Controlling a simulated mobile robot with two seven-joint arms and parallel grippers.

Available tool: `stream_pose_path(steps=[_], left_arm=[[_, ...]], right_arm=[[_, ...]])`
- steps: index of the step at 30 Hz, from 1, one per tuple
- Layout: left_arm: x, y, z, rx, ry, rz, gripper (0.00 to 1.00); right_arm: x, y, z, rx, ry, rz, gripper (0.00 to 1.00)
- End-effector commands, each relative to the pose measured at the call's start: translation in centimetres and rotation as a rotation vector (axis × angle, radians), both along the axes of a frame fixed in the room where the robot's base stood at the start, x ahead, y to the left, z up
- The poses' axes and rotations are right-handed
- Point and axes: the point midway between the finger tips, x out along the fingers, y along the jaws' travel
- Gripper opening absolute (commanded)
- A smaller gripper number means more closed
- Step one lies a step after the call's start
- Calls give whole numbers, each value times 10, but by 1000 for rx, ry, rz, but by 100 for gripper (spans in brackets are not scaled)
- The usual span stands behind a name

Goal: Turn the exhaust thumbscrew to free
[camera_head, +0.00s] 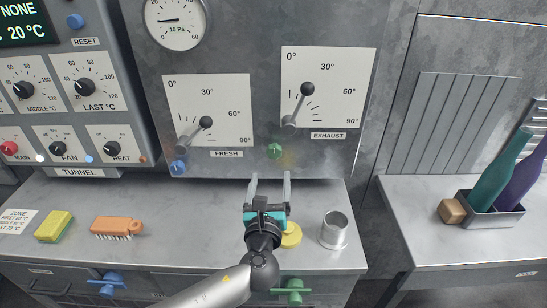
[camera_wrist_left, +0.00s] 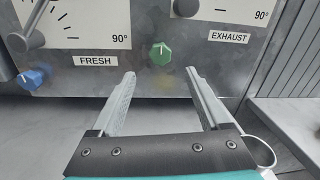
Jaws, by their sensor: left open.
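The exhaust thumbscrew is a green knob (camera_head: 275,151) on the panel, low and left of the EXHAUST label. It also shows in the left wrist view (camera_wrist_left: 161,53), with a pale line on its face. My left gripper (camera_head: 270,176) is open and empty, its fingers pointing at the panel just below the green knob. In the left wrist view the gripper (camera_wrist_left: 160,78) has its fingertips on both sides of the knob's column, apart from it. The exhaust lever (camera_head: 306,90) stands above on its white dial plate (camera_head: 348,75). My right gripper is not in view.
A blue thumbscrew (camera_head: 179,167) sits under the FRESH dial (camera_head: 235,92). On the counter (camera_head: 190,245) are a metal cup (camera_head: 334,229), a yellow round thing (camera_head: 291,235) by my gripper, an orange brush (camera_head: 117,226) and a sponge (camera_head: 54,226). Bottles (camera_head: 502,170) stand at right.

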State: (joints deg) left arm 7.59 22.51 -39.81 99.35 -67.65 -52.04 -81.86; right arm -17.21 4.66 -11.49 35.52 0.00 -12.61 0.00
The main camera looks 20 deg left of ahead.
Motion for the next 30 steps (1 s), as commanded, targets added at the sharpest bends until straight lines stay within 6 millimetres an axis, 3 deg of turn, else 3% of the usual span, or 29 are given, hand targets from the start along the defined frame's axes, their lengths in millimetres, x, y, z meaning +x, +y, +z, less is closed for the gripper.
stream_pose_path(steps=[9,15,28,30], left_arm=[[61,12,-1,-2,-1,0,79],[84,17,-1,-3,1,1,79],[93,19,-1,-4,1,0,79],[93,19,-1,-4,1,0,74]], right_arm=[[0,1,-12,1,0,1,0],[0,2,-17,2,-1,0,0],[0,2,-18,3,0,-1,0],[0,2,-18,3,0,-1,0]])
